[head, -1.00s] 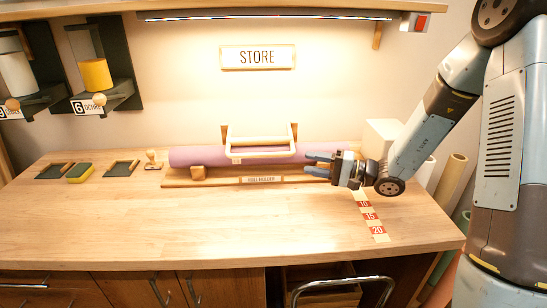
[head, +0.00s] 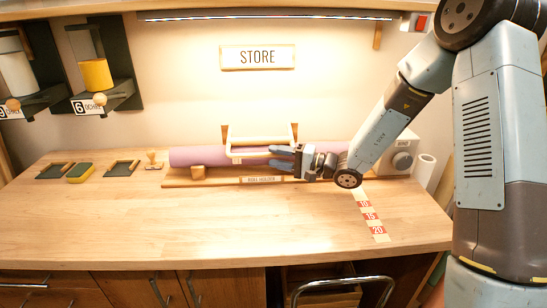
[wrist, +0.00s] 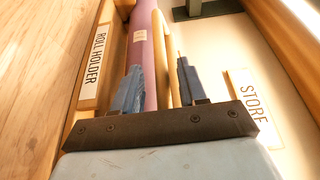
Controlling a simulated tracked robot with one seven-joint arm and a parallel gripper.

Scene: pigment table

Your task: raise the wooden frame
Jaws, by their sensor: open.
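The pale wooden frame (head: 246,155) rests around the purple roll on the roll holder, below the STORE sign. It has a front bar and a back bar joined by side pieces. My gripper (head: 271,156) is open and comes in from the right, its fingers pointing left at the right part of the front bar. In the wrist view, part of the frame (wrist: 165,62) runs between my two fingers, beside the purple roll (wrist: 145,55). I cannot tell whether either finger touches it.
The purple roll (head: 190,156) lies on the wooden roll holder (head: 215,181). A stamp (head: 152,157), a green-and-yellow sponge (head: 80,172) and dark trays (head: 122,168) lie to the left. The table's front area (head: 180,220) is clear. A grey-white device (head: 402,157) stands at the right.

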